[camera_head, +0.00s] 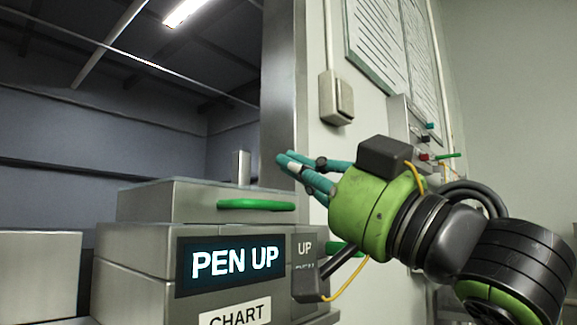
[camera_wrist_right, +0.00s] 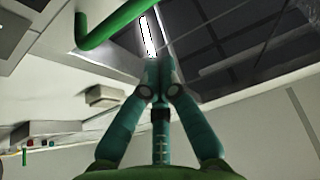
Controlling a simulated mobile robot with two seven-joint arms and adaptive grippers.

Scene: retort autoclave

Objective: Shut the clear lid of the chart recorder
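The chart recorder (camera_head: 135,290) is a grey metal box at the lower left of the head view. Its display (camera_head: 232,262) reads "PEN UP", and a "CHART" label sits below it. A grey upper section (camera_head: 160,203) with a green bar handle (camera_head: 256,205) rests on the box. I cannot pick out a clear lid or tell its angle. My right gripper (camera_head: 283,162) is just above and right of the handle, apart from it. In the right wrist view its fingertips (camera_wrist_right: 157,66) meet with nothing between them, and a green bar (camera_wrist_right: 110,24) shows above left. My left gripper is out of view.
A lever with a dark block (camera_head: 307,283) and an "UP" label are at the recorder's right side. A wall box (camera_head: 337,98), posted sheets (camera_head: 375,45) and a switch panel (camera_head: 405,125) are on the wall behind. A grey block (camera_head: 40,270) stands at left.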

